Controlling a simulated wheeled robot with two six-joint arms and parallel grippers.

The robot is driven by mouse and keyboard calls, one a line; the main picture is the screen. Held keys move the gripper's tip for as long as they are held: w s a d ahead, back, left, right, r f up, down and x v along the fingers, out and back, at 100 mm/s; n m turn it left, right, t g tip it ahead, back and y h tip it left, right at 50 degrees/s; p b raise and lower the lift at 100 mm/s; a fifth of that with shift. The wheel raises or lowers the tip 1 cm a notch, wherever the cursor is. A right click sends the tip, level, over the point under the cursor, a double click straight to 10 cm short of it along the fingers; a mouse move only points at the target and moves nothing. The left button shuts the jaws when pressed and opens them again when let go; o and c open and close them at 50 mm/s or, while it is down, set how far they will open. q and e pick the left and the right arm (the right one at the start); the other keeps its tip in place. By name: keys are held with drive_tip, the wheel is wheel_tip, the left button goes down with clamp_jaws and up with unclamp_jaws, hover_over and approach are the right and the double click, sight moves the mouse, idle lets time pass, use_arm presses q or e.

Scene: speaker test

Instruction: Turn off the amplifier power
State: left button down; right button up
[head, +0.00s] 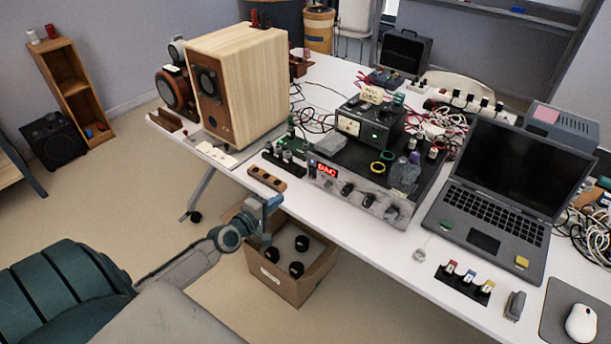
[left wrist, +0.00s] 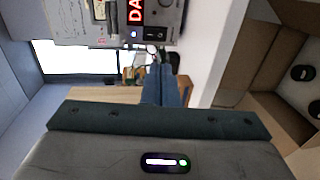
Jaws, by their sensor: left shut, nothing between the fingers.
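The amplifier (head: 355,196) is a wide box with a pale front panel, knobs and a red lit display, near the front edge of the white table. A small dark rocker switch (left wrist: 155,33) and a lit blue-white dot sit beside the red display. My left gripper (head: 277,201) is shut and empty, in front of the table edge, left of and below the panel. In the left wrist view its closed fingertips (left wrist: 161,68) point toward the switch, apart from it.
A wooden speaker (head: 250,85) stands on the table's left end. An open cardboard box (head: 305,285) with dark round items is on the floor below my gripper. A laptop (head: 500,190) stands right of the amplifier. A small wooden block (head: 267,179) lies at the table edge.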

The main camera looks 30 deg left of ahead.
use_arm(q)
drive_tip(key=shift+d, duration=0.15)
drive_tip(key=b, duration=0.2)
approach(312, 176)
drive_tip(key=w, duration=0.4)
drive_tip(key=w+f, duration=0.1)
drive_tip(key=w, duration=0.1)
drive_tip(key=shift+w+d, duration=0.15)
drive_tip(key=shift+w, duration=0.25)
